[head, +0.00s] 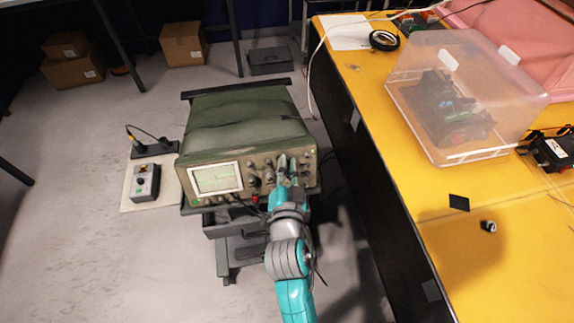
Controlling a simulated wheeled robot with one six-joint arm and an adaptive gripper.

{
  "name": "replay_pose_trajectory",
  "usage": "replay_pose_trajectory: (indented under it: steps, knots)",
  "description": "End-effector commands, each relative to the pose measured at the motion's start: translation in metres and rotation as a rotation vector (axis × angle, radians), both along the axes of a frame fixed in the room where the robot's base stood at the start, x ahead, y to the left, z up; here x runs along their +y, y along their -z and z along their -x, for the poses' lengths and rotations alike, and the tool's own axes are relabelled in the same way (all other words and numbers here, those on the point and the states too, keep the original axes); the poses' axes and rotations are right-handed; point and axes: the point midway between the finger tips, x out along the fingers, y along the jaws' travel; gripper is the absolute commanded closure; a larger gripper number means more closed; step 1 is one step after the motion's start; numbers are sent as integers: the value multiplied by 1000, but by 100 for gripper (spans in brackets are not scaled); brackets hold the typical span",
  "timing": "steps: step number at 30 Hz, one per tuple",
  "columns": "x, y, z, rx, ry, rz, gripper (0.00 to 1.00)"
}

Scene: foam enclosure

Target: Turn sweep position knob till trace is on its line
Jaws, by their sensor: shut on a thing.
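A green oscilloscope (245,130) stands on a dark cart beside the table. Its lit screen (217,179) is at the left of the front panel and shows a faint trace, too small to read against its line. Several knobs (254,181) sit right of the screen. My gripper (286,166) is at the right part of the panel, shut on a knob there. The knob itself is hidden by the gripper, so I cannot tell its label or its angle.
A yellow table (390,150) runs along the right, with a clear plastic box (470,90) on it. A small grey box with knobs (145,183) sits on a pale board at the left. Cardboard boxes (183,44) lie on the floor behind. Floor at front left is clear.

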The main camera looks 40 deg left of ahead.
Motion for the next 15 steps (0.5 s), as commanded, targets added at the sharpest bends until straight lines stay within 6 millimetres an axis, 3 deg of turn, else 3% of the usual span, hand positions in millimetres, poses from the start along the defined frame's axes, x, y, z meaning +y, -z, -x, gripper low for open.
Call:
replay_pose_trajectory:
  steps: [3, 4, 7, 15]
  knots:
    - [1, 2, 1, 3, -2, 2, 100]
    - [1, 2, 1, 3, -2, 2, 84]
    - [0, 2, 1, 3, -2, 2, 61]
    - [0, 1, 0, 1, -1, 2, 61]
